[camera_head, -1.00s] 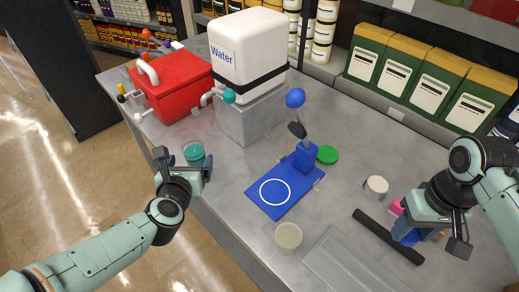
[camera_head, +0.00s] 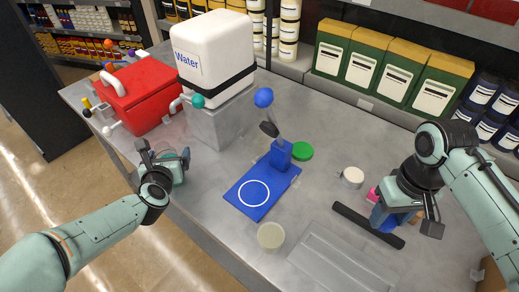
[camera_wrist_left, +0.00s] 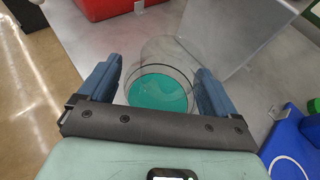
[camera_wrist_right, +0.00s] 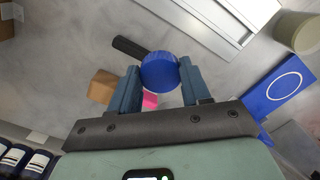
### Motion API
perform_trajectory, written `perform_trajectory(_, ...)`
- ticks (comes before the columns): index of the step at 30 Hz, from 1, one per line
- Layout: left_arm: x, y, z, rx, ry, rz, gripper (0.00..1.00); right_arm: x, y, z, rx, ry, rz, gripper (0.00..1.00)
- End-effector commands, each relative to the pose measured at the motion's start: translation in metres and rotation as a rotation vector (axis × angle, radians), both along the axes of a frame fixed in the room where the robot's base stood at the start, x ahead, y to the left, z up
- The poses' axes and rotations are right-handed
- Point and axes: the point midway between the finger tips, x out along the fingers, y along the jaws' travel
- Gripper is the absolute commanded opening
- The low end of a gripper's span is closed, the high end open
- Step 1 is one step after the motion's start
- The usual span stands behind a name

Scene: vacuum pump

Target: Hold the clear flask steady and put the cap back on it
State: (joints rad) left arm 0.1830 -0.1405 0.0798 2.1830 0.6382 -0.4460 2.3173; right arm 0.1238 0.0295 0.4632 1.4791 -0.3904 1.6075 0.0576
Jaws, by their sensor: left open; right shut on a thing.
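The clear flask (camera_head: 184,167) with teal liquid stands at the left edge of the grey table. In the left wrist view the flask (camera_wrist_left: 160,88) lies between the fingers of my left gripper (camera_wrist_left: 160,82), which is open with gaps on both sides. In the head view my left gripper (camera_head: 166,156) partly hides the flask. My right gripper (camera_head: 382,214) is shut on a blue round cap with a ridged rim (camera_wrist_right: 160,73), above the right part of the table. No cap shows on the flask.
A blue base (camera_head: 238,203) with a white ring, a green disc (camera_head: 302,151), a beige cup (camera_head: 271,236), a white-topped jar (camera_head: 352,177) and a black bar (camera_head: 366,226) lie between my grippers. The water tank (camera_head: 215,50) and red box (camera_head: 142,92) stand behind the flask.

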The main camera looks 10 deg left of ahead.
Motion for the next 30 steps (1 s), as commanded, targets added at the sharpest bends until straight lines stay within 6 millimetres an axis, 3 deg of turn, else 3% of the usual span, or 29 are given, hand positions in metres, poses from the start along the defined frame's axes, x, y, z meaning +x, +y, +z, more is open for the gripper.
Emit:
perform_trajectory(11, 0.002, 0.001, 0.000, 0.000, -0.001, 0.000, 0.92, 0.000, 0.000, 0.000, 0.000, 0.000, 0.000, 0.15)
perform_trajectory(15, 0.002, 0.001, 0.000, 0.000, -0.001, 0.000, 0.46, 0.000, 0.000, 0.000, 0.000, 0.000, 0.000, 0.15)
perform_trajectory(17, 0.002, 0.001, 0.000, 0.000, -0.001, 0.000, 0.32, 0.000, 0.000, 0.000, 0.000, 0.000, 0.000, 0.15)
perform_trajectory(25, 0.002, 0.001, 0.002, 0.000, -0.003, 0.001, 0.32, 0.000, 0.000, 0.001, 0.000, 0.000, 0.000, 0.15)
perform_trajectory(30, 0.002, 0.001, 0.026, 0.000, -0.005, 0.001, 0.32, 0.001, 0.000, 0.013, 0.000, -0.004, 0.000, 0.15)
